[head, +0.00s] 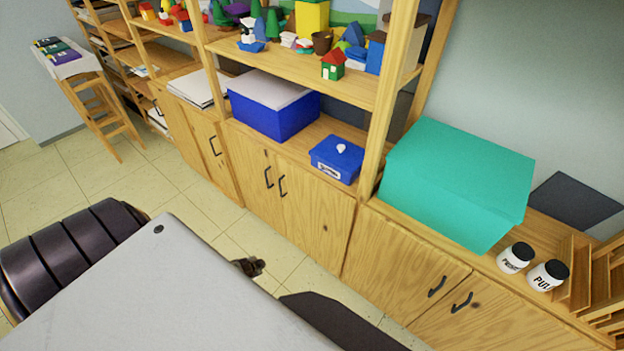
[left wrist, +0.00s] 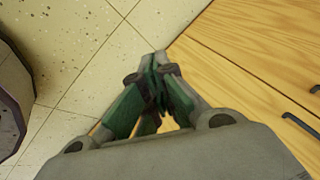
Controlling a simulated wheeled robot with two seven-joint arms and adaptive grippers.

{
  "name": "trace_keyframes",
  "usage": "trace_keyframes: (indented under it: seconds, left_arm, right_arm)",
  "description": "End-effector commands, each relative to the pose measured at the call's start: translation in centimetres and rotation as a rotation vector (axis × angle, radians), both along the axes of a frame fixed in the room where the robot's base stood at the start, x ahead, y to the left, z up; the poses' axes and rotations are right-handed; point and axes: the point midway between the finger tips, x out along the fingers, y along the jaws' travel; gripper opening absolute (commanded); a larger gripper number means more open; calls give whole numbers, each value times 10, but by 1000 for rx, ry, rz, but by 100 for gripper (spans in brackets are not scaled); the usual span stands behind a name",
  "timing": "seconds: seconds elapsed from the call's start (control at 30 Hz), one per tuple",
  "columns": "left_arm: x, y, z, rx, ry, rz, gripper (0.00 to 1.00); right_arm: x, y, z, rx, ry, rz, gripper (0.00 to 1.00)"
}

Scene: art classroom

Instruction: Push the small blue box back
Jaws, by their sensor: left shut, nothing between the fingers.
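The small blue box (head: 338,159) with a white knob on its lid and a label on its front sits on the wooden counter, near the counter's front edge. It stands left of a shelf post and right of a larger blue box. My left gripper (head: 250,266) shows only in part in the head view, low in front of the cabinet doors and apart from the box. In the left wrist view the gripper (left wrist: 158,62) is shut and empty, over floor and cabinet wood. The small box is not in the left wrist view. My right gripper is not in view.
A larger blue box (head: 272,106) with a white top stands left of the small box. A big teal box (head: 458,182) and two white jars (head: 515,258) stand to the right. A shelf with toys (head: 300,70) hangs above. Cabinet handles (head: 283,185) jut out below.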

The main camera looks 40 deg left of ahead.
Motion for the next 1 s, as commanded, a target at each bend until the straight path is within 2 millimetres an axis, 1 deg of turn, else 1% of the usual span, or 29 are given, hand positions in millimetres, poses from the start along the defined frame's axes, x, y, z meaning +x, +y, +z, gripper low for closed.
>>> trace_keyframes:
  seconds: [0.03,0.17,0.2,0.27,0.3,0.37,0.4,0.53,0.63,0.7,0.77,0.9,1.0]
  left_arm:
    - [18,10,15,21,-25,-26,0]
    - [61,27,51,67,-84,-94,0]
    - [74,31,63,82,-102,-117,0]
    - [93,36,81,106,-128,-152,0]
    - [105,38,94,121,-145,-176,0]
    - [123,41,112,143,-172,-213,0]
    - [135,42,126,158,-190,-239,0]
    - [172,39,170,212,-247,-328,0]
    - [197,32,204,255,-290,-404,0]
    - [213,23,228,284,-319,-458,0]
    - [225,15,249,310,-344,-505,0]
    - [249,-10,294,372,-401,-618,0]
    - [261,-32,324,420,-439,-701,0]
  right_arm:
    - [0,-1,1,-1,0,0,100]
    - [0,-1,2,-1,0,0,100]
    - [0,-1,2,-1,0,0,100]
    - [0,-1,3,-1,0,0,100]
    - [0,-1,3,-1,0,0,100]
    - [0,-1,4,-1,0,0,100]
    - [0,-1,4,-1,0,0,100]
    - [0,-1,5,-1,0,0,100]
    - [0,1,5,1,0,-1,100]
    - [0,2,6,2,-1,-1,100]
    - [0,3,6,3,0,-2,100]
    - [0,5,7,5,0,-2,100]
    - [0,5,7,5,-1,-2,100]
